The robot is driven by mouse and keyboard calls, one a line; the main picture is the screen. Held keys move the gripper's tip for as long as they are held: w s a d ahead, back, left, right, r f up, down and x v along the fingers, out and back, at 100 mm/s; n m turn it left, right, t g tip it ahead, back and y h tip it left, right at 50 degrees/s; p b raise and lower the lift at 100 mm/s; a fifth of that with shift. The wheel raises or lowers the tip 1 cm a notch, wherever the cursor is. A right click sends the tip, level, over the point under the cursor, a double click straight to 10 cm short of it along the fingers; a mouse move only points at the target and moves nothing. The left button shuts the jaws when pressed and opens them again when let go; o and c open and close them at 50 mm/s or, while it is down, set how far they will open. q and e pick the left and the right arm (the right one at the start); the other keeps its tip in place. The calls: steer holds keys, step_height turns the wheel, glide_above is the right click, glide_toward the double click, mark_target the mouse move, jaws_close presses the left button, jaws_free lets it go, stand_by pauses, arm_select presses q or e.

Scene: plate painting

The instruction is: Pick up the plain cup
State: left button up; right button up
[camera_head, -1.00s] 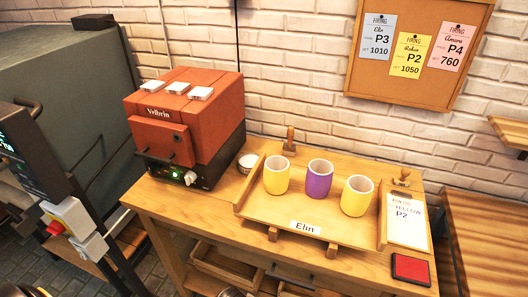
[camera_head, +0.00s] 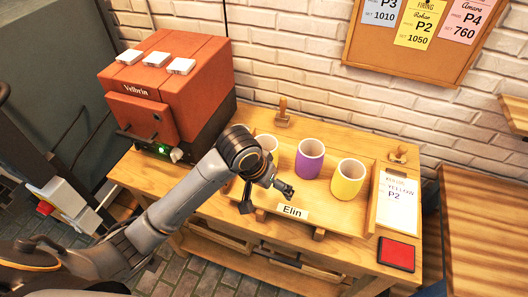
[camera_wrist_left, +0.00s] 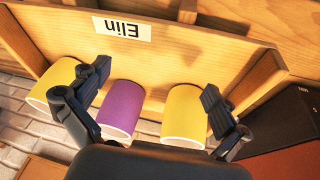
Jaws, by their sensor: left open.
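Three cups without visible decoration stand on a wooden tray (camera_head: 340,215) labelled Elin: a left yellow cup (camera_head: 266,142), a purple cup (camera_head: 309,160) and a right yellow cup (camera_head: 347,182). I cannot tell which one is the plain cup. My left gripper (camera_head: 265,197) is open and empty over the tray's front left, and my arm hides most of the left cup in the head view. In the left wrist view the open fingers (camera_wrist_left: 155,80) frame the purple cup (camera_wrist_left: 120,108) and the left yellow cup (camera_wrist_left: 184,115). My right gripper is out of view.
A red kiln (camera_head: 165,95) stands left of the tray. Wooden stamps (camera_head: 283,113) stand behind it. A card reading Yellow P2 (camera_head: 398,203) and a red pad (camera_head: 396,254) lie to the right. A corkboard with firing notes (camera_head: 415,50) hangs on the brick wall.

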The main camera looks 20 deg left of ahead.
arm_select(q)
steer(key=n+y, duration=0.2)
glide_toward(264, 143)
steer(key=f, duration=0.2)
steer(key=f+p, duration=0.1)
steer(key=d+f, duration=0.1)
steer(key=f, duration=0.1)
steer(key=shift+s+f+p, duration=0.1)
steer(key=shift+f+p, duration=0.2)
steer(key=shift+p, duration=0.1)
steer(key=p+x, duration=0.2)
steer(key=x, duration=0.2)
steer(key=shift+d+f, duration=0.15)
steer(key=shift+f, duration=0.6)
steer(key=shift+r, duration=0.1)
steer(key=c, duration=1.5)
